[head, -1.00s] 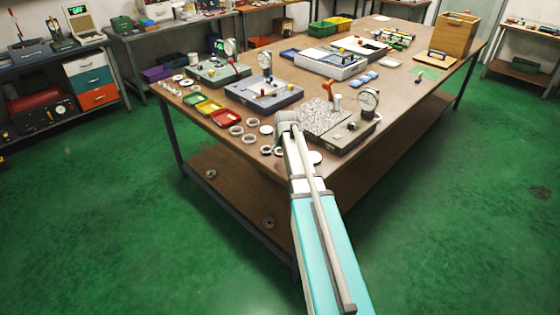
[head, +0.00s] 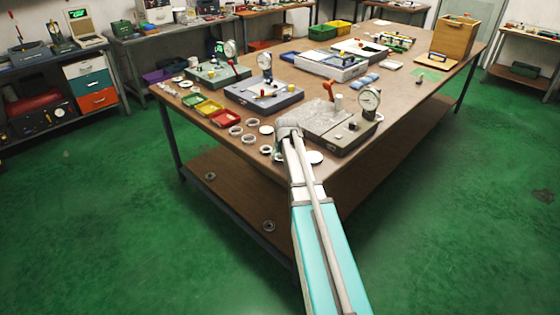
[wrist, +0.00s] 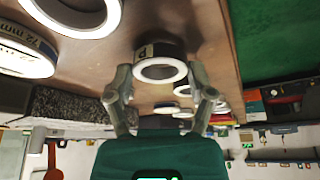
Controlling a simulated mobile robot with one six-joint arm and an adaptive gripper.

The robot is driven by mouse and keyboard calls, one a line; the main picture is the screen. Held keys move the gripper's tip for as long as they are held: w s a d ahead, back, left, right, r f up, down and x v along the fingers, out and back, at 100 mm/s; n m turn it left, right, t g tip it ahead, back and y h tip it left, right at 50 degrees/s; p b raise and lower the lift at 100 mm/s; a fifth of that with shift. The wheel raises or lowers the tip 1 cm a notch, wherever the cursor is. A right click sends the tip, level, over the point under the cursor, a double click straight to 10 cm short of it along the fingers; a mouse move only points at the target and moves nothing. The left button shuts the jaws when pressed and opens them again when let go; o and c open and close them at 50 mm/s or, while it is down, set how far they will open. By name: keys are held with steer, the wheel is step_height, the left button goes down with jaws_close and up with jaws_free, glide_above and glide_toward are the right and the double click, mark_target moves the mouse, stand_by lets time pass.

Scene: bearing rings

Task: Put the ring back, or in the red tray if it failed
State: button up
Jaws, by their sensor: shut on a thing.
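In the wrist view my gripper (wrist: 161,75) is shut on a ring (wrist: 160,79), with one finger on each side of it. The ring has a pale rim and a dark side with a small, unreadable label. The table shows close behind it; I cannot tell whether they touch. The red tray (head: 225,118) stands left of my arm, beside the yellow tray (head: 208,108) and green tray (head: 193,99).
Loose rings (head: 236,130) and pale discs (head: 267,129) lie between the red tray and my arm. A grey fixture with a dial gauge (head: 369,99) stands right of my arm. A large ring (wrist: 112,14) and a disc marked 72 mm (wrist: 25,50) lie near my gripper.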

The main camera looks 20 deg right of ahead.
steer(key=shift+f, duration=0.15)
steer(key=shift+f, duration=0.15)
steer(key=o, duration=1.2)
steer(key=shift+o, duration=0.2)
steer(key=shift+r, duration=0.25)
steer(key=p+v, duration=1.1)
steer(key=v, duration=0.1)
steer(key=shift+f, duration=0.1)
stand_by(0.3)
steer(key=s+a+f+n+g, duration=0.1)
steer(key=s+a+g, duration=0.3)
steer(key=s+a, duration=1.6)
steer(key=shift+s+a+f+n+y, duration=0.2)
steer(key=shift+s+a+n+y, duration=0.25)
steer(key=shift+a, duration=0.65)
